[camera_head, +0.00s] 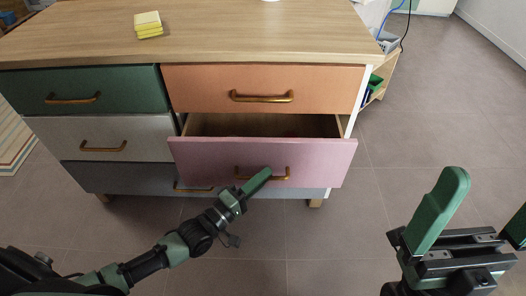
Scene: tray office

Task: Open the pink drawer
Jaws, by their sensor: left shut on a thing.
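The pink drawer (210,161) is in the middle of the right column of the dresser. It stands part way out, and its dark inside shows above the front. Its brass handle (280,175) is on the front. My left gripper (262,177) is at the left part of this handle, shut on it; the green fingers partly hide the handle. My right gripper (488,215) is at the lower right, apart from the dresser, with its two green fingers spread wide and nothing between them.
An orange drawer (210,88) above and green (110,80), white (60,135) and grey-blue (100,178) drawers are closed. Yellow sticky notes (148,22) lie on the wooden top (230,30). A small shelf (383,80) stands at the right. The tiled floor (320,245) in front is clear.

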